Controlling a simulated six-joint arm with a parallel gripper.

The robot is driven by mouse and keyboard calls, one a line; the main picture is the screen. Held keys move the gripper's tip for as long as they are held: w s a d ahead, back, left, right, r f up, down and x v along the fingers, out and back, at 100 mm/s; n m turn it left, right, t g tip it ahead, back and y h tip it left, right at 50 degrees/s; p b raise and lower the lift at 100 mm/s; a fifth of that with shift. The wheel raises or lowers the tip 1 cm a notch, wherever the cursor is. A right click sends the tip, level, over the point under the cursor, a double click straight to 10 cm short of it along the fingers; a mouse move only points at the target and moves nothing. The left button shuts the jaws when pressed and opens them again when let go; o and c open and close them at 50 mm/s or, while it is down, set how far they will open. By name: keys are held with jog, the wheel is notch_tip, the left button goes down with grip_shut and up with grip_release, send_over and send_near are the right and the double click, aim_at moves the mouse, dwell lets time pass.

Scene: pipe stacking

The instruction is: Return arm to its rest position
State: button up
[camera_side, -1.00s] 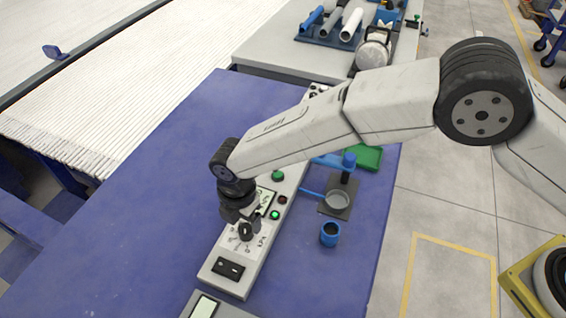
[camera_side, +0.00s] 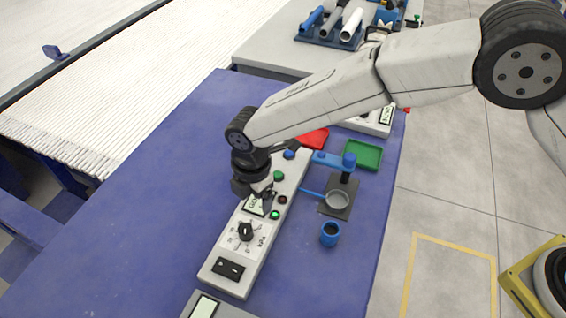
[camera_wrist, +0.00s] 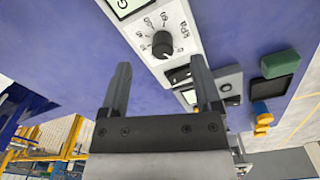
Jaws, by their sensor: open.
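My gripper (camera_side: 266,192) is over the white control panel (camera_side: 222,269) in the side view, near its small display and buttons. In the wrist view my gripper (camera_wrist: 160,88) shows two dark fingers spread wide apart with nothing between them. The black dial (camera_wrist: 162,44) on the panel lies beyond the fingertips, apart from them. The dial also shows in the side view (camera_side: 245,232), uncovered.
A grey stand with a ring (camera_side: 337,199), a blue cup (camera_side: 329,234), a green tray (camera_side: 364,154) and a red tray (camera_side: 314,138) are right of the panel. Pipes (camera_side: 331,23) lie in a rack at the back. The blue table (camera_side: 130,240) is clear at left.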

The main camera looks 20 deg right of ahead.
jog(key=s+d+r+m+t, duration=0.15)
jog(key=d+r+m, duration=0.25)
jog(key=d+m, duration=0.7)
jog(key=s+d+r+m, duration=0.2)
jog(key=d+r+m, duration=0.25)
jog(key=d, duration=1.35)
jog(key=s+d+m, duration=0.7)
jog(key=s+d, duration=0.1)
jog(key=s, duration=0.1)
jog(key=shift+f+t, duration=0.35)
jog(key=shift+t, duration=0.1)
